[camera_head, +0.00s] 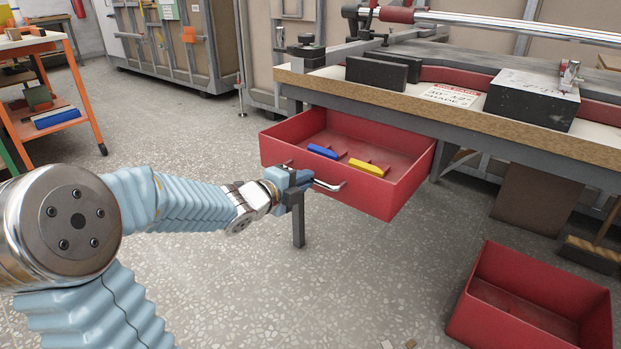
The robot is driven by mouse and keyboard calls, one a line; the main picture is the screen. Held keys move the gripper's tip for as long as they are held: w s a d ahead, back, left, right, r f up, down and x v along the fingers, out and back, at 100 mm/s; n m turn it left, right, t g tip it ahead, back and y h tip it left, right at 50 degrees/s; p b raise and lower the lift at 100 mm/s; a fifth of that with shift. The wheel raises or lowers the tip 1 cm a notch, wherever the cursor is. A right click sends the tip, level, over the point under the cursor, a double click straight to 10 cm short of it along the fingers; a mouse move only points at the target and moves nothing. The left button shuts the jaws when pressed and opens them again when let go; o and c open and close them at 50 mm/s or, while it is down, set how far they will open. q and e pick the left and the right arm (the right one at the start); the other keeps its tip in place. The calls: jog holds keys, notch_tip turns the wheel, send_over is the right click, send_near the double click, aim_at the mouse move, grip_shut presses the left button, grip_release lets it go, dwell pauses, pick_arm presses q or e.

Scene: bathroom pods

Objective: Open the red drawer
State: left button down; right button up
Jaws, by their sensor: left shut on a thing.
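The red drawer (385,192) hangs under the workbench and is pulled out, so its inside shows. A blue object (322,151) and a yellow object (366,167) lie in it. A metal bar handle (328,186) is on its front face. My left gripper (300,181) is at the left part of this handle and shut on it. The gripper hides the part of the handle between its fingers. My right gripper is not in view.
The workbench (420,104) carries dark blocks, a sign and a metal rail. A red bin (535,300) stands on the floor at the lower right. An orange cart (70,112) stands at the left. The speckled floor in front of the drawer is mostly clear.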

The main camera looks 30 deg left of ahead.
pick_arm(q)
jog(key=shift+s+a, duration=0.1)
jog(key=shift+s, duration=0.35)
jog(key=c, duration=1.1)
grip_release()
jog(key=p+v, duration=0.3)
jog(key=v, duration=1)
jog(key=shift+s+a, duration=0.1)
jog(key=shift+s, duration=0.3)
jog(key=shift+w, duration=0.1)
